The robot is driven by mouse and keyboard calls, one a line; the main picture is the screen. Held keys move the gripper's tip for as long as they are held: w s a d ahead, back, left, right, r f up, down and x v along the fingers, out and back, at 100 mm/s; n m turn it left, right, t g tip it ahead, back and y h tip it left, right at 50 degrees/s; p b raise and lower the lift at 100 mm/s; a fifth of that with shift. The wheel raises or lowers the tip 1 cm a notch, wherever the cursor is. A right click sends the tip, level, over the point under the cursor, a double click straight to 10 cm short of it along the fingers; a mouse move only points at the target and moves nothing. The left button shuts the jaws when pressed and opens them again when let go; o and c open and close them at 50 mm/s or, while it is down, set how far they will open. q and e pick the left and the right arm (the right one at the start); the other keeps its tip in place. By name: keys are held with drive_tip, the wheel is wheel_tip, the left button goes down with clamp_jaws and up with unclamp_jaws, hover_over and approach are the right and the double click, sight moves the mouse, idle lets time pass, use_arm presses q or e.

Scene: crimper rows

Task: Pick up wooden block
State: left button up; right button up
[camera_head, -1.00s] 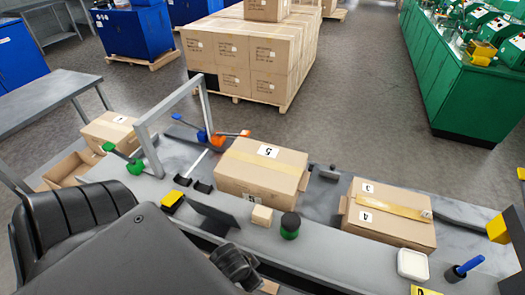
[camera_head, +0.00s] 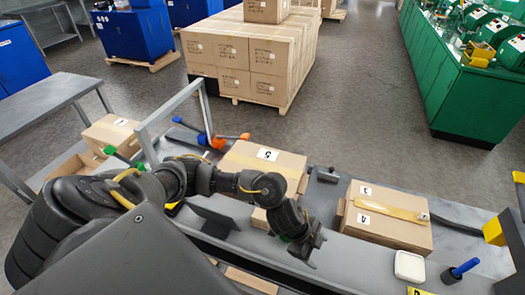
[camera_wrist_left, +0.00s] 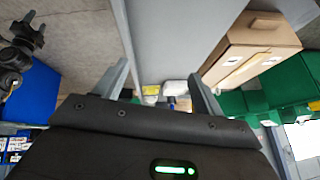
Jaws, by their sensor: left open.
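The wooden block (camera_head: 259,217) is a small pale cube on the grey worktop in the head view, just in front of the middle carton. My left forearm and wrist cover much of it. My left gripper (camera_head: 308,249) is over the worktop, to the right of the block and apart from it. In the left wrist view the left gripper (camera_wrist_left: 159,76) has its two fingers spread with nothing between them; the block does not show there. My right gripper is not in view.
The middle carton (camera_head: 240,158) stands behind the block, and another carton (camera_head: 387,212) stands to the right. A white container (camera_head: 410,266) and a blue-handled tool in a dark holder (camera_head: 458,270) are at the right. A grey metal frame (camera_head: 172,108) rises at the left.

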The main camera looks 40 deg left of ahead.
sight(262, 215)
use_arm(q)
drive_tip(key=a+y, duration=0.1)
drive_tip(key=a, duration=0.3)
drive_tip(key=w+a+g+y, duration=0.1)
drive_tip(key=a, duration=0.6)
drive_tip(key=shift+w+a+f+g+y, duration=0.25)
drive_tip(key=shift+w+a+g+y, duration=0.05)
drive_tip(key=shift+w+g+y, duration=0.1)
drive_tip(key=a+y, duration=0.1)
drive_tip(key=a, duration=0.2)
drive_tip(key=a+r+n+g, duration=0.1)
drive_tip(key=a, duration=0.3)
drive_tip(key=a+r+n+y, duration=0.1)
drive_tip(key=a, duration=0.3)
drive_tip(key=shift+s+r+g+y, duration=0.15)
drive_tip(key=shift+s+g+y, duration=0.1)
drive_tip(key=shift+g+y, duration=0.05)
wheel_tip(262, 215, down, 6)
drive_tip(key=shift+r, duration=0.15)
drive_tip(key=shift+d+f+p, duration=0.1)
drive_tip(key=shift+f+p, duration=0.25)
drive_tip(key=shift+p, duration=0.15)
wheel_tip(262, 215, down, 4)
drive_tip(key=shift+w+r+p, duration=0.15)
drive_tip(key=shift+p, duration=0.2)
drive_tip(key=shift+f, duration=0.4)
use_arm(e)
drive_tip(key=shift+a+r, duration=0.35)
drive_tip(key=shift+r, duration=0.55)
